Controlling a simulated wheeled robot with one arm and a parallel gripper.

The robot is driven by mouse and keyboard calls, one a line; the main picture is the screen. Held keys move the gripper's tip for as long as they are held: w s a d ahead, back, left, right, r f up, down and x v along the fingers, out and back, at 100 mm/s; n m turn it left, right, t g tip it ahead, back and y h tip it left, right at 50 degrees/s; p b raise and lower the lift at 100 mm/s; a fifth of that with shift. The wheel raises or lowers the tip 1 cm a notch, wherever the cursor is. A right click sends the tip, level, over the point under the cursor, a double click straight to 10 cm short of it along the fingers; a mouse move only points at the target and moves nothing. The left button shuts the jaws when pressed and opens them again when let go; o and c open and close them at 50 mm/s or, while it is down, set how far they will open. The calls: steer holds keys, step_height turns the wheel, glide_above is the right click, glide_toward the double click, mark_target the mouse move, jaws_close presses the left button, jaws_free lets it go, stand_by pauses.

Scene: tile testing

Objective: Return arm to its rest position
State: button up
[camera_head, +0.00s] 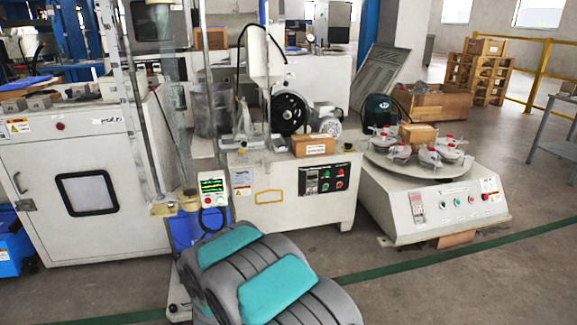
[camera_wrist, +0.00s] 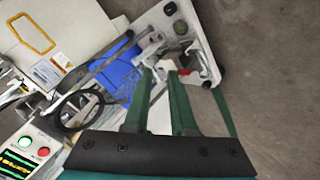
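My gripper (camera_wrist: 161,75) shows in the wrist view, with two dark green fingers standing apart. The gap between them looks empty; a pale surface shows through it. Its fingers point toward a light grey base plate with metal fittings (camera_wrist: 185,40), and I cannot tell how far off that is. In the head view my grey and teal arm links fill the bottom middle, and the gripper itself is not seen there.
A white machine (camera_head: 290,190) with a flywheel stands just beyond my arm. A small control box (camera_head: 213,189) is close by, left of it. A round-table machine (camera_head: 440,205) stands right. A large white cabinet (camera_head: 75,180) is left. Open floor (camera_head: 480,285) lies at lower right.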

steer(key=s+d+r+m+g+p, duration=0.2)
steer(key=s+d+r+m+g, duration=0.1)
steer(key=s+d+r, duration=0.55)
steer(key=s+d+r+m+g+p, duration=0.25)
steer(key=s+d+r+m, duration=0.2)
steer(key=d+r, duration=0.6)
steer(key=s+d+r+m+g+h, duration=0.1)
steer(key=s+d+r, duration=0.3)
steer(key=s, duration=0.5)
steer(key=s+d+r+m+g+p, duration=0.1)
steer(key=s+d+r+m+g, duration=0.1)
steer(key=s+d, duration=0.4)
steer(key=s+d+r+m+g+h+p, duration=0.1)
steer(key=s+d+r, duration=0.4)
steer(key=s, duration=0.8)
steer(key=shift+d+r+m+g+h, duration=0.3)
steer(key=shift+r+m+g, duration=0.2)
steer(key=shift+m+g, duration=0.45)
